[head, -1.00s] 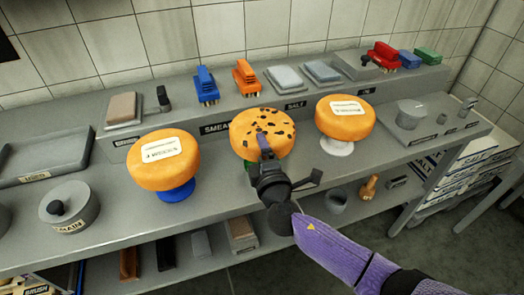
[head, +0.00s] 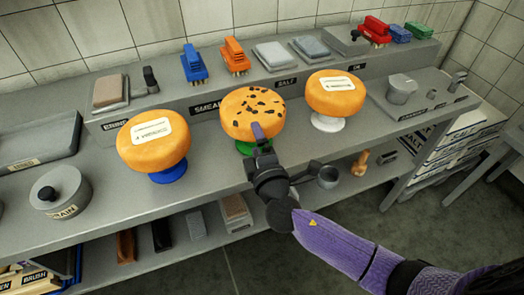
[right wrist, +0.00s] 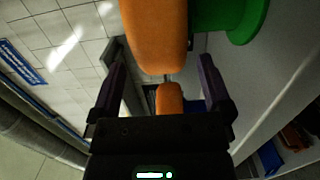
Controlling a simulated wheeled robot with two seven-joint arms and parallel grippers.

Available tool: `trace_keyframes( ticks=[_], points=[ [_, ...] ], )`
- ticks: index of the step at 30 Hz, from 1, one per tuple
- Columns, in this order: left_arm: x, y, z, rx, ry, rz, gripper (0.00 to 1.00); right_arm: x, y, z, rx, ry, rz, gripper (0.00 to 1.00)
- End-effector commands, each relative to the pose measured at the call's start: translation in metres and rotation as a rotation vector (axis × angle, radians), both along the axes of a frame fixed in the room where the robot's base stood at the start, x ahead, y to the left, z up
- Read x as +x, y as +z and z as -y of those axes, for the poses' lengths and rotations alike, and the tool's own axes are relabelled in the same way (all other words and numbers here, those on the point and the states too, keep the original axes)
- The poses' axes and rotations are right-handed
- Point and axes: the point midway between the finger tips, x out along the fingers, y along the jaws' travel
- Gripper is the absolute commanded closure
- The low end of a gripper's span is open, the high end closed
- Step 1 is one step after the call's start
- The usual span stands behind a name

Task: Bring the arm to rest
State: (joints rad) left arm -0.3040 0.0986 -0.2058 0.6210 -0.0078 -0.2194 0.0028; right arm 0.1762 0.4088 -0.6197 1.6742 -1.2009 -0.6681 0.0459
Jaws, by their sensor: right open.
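My right gripper (head: 258,135) is open in front of the middle cheese wheel (head: 245,108), an orange wheel with dark specks on top. This wheel sits on a green stand (head: 243,146). In the right wrist view the two fingers of my right gripper (right wrist: 162,78) are spread apart. An orange wheel (right wrist: 153,35) and the green stand (right wrist: 245,18) show beyond them. Whether a finger touches the wheel I cannot tell. My left gripper is not in view.
A labelled orange wheel (head: 140,152) on a blue stand is at left, another (head: 335,95) on a white stand at right. A grey lidded pot (head: 60,192) and tray (head: 40,142) stand far left. Brushes and blocks line the raised shelf (head: 180,108) behind.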

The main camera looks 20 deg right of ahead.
Motion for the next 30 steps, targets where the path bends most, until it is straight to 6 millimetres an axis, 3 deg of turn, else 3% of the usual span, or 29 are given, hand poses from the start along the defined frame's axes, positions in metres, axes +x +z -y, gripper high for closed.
trace_keyframes(
  ticks=[7,14,16,17,20,21,23,24,26,27,30],
  points=[
    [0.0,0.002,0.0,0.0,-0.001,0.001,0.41,-0.051,0.0,-0.003,0.001,0.001,-0.001,0.0],
    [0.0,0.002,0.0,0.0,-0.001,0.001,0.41,-0.061,0.0,-0.003,0.002,-0.002,-0.001,0.0],
    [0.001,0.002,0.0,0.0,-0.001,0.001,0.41,-0.062,-0.018,0.001,0.016,-0.011,-0.056,0.0],
    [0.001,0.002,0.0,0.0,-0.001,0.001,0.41,-0.062,-0.033,0.004,0.031,-0.021,-0.104,0.0],
    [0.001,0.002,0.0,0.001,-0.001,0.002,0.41,-0.08,-0.117,0.024,0.137,-0.087,-0.363,0.0],
    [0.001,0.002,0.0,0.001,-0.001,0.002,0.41,-0.097,-0.156,0.033,0.204,-0.131,-0.488,0.0],
    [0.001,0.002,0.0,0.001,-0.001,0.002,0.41,-0.131,-0.211,0.045,0.32,-0.209,-0.662,0.0],
    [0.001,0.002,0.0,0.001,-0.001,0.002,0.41,-0.159,-0.244,0.05,0.406,-0.271,-0.769,0.0],
    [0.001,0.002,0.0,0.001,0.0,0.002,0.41,-0.207,-0.286,0.056,0.543,-0.38,-0.913,0.0],
    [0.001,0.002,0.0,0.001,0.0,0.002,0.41,-0.242,-0.309,0.057,0.636,-0.461,-0.994,0.0],
    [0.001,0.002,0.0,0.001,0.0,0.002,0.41,-0.323,-0.346,0.054,0.846,-0.669,-1.138,0.0]
  ],
)
